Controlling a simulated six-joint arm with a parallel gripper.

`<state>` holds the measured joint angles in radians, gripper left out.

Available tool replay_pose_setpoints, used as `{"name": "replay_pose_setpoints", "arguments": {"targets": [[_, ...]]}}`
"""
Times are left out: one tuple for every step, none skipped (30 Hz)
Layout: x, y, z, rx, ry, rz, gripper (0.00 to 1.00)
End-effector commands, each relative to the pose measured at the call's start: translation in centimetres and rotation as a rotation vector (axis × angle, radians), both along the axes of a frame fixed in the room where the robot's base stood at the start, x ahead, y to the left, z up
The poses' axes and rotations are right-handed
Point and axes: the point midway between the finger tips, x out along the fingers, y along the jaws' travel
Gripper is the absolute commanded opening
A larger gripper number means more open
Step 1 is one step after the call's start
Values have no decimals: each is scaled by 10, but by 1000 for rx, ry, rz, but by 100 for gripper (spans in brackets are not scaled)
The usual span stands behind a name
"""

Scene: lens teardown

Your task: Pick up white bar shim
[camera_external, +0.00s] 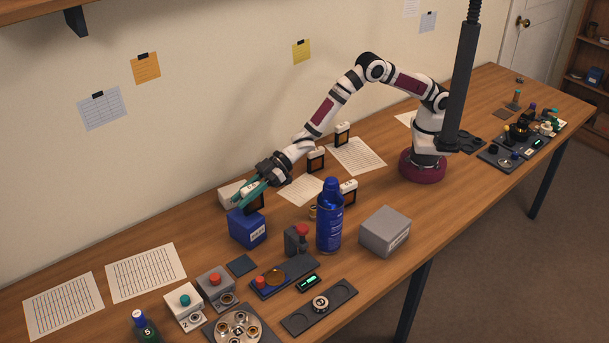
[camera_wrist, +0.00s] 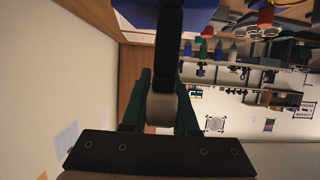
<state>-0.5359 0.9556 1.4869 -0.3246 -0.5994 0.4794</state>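My gripper (camera_external: 252,194) has teal-green fingers and is at the left end of my reaching arm, just above and behind the blue box. A pale rounded piece (camera_wrist: 161,108) on a narrow dark bar (camera_wrist: 170,45) lies between the fingers in the wrist view. It seems to be the top of a dark upright frame (camera_external: 257,202) with a white top. The fingers stand close on both sides of the pale piece; whether they press on it I cannot tell. I cannot clearly make out a white bar shim, and this pale piece may or may not be it.
The blue box (camera_external: 247,229) and a white box (camera_external: 229,196) stand close to the gripper. Similar frames (camera_external: 316,159) stand along the wall side. A blue bottle (camera_external: 329,215), a grey box (camera_external: 385,232) and trays (camera_external: 319,308) crowd the front.

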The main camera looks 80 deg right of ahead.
Motion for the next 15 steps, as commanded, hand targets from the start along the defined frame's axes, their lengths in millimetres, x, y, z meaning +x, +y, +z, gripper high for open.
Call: {"name": "replay_pose_setpoints", "arguments": {"targets": [[0,0,0,0,0,0,14],[0,0,0,0,0,0,8],[0,0,0,0,0,0,1],[0,0,0,0,0,0,0],[0,0,0,0,0,0,0],[0,0,0,0,0,0,0],[0,0,0,0,0,0,0],[0,0,0,0,0,0,0],[0,0,0,0,0,0,0],[0,0,0,0,0,0,0],[0,0,0,0,0,0,0],[0,0,0,0,0,0,0],[0,0,0,0,0,0,0],[0,0,0,0,0,0,0],[0,0,1,0,0,0,0]]}}
